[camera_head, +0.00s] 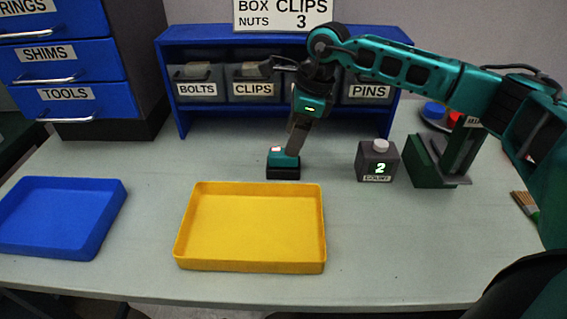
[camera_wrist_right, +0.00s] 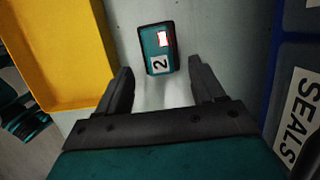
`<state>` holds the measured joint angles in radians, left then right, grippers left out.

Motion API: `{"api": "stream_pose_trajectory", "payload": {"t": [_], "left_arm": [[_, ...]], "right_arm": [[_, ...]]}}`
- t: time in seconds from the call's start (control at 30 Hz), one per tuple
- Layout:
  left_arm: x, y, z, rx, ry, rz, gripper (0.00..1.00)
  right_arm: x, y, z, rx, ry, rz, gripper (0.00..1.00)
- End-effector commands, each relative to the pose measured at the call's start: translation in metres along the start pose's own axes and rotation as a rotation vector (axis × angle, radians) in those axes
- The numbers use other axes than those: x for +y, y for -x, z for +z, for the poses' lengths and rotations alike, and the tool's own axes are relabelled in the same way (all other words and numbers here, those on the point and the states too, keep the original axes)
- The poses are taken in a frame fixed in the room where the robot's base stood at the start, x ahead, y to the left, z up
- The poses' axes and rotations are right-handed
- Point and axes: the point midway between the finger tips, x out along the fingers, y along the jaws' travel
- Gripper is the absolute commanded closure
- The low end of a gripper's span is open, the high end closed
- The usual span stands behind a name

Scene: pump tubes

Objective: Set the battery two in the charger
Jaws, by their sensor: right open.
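Battery two (camera_head: 283,165) is a small teal and black block standing on the table behind the yellow tray. In the right wrist view battery two (camera_wrist_right: 157,48) shows a white label with a 2 and a small red-and-white patch. My right gripper (camera_head: 297,142) points down just above it. In the wrist view the fingers of my right gripper (camera_wrist_right: 162,78) are apart and empty, with the battery just beyond the tips. I cannot tell which thing is the charger. My left gripper is not in view.
A yellow tray (camera_head: 250,267) lies in front, a blue tray (camera_head: 70,250) at left. A grey counter box (camera_head: 367,163) reading 2 and a dark green stand (camera_head: 425,165) are at right. A blue shelf (camera_head: 200,48) with labelled bins stands behind.

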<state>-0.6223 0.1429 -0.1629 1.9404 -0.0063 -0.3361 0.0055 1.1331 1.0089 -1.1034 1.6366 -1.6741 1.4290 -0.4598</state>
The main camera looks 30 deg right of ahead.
Motion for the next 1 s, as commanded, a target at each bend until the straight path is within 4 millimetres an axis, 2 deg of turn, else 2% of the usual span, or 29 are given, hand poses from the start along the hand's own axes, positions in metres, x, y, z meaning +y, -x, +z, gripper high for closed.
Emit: {"api": "stream_pose_trajectory", "payload": {"t": [0.2,0.3,0.57,1.0], "left_arm": [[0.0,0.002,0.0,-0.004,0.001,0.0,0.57],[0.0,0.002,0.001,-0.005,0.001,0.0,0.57],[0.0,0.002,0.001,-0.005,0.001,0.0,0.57],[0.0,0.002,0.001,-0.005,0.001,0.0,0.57]], "right_arm": [[0.002,-0.034,0.006,0.003,0.0,0.004,0.32],[0.002,-0.043,0.006,0.001,0.001,0.002,0.32],[0.001,-0.047,0.006,0.001,0.001,0.001,0.32],[0.001,-0.046,0.006,0.001,0.001,0.001,0.72]]}}
